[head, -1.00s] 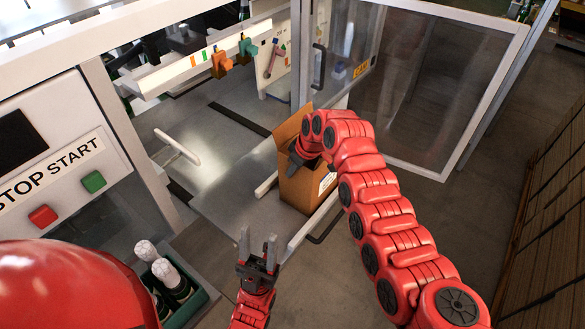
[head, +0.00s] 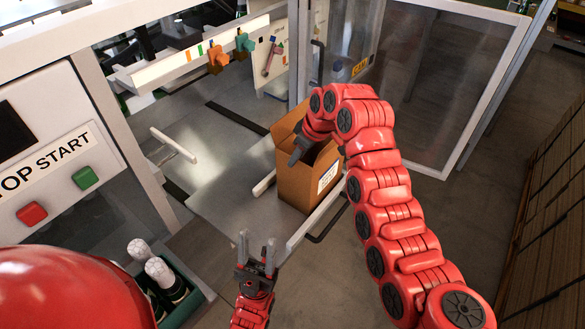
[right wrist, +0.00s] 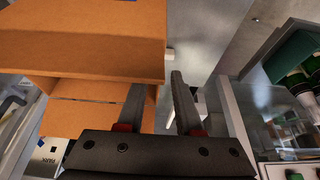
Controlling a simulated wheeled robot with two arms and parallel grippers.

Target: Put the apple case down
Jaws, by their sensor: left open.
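The apple case is an open brown cardboard box (head: 295,185) with a white label, upright in the middle of the head view, beside a pale rail. The head view does not show clearly whether its underside touches a support. My right gripper (head: 297,153) is at the box's open top, partly hidden by its own arm. In the right wrist view its two fingers (right wrist: 160,95) stand apart beside the box's orange-brown cardboard (right wrist: 80,45), with a gap showing between them. My left gripper (head: 257,255) is open and empty, pointing up, below and left of the box.
A glass door (head: 440,85) stands open behind my right arm. A pale rail (head: 315,222) runs below the box. A panel with red and green buttons (head: 50,165) is at the left, above a green crate (head: 190,309) with bottles. Grey floor lies right of the box.

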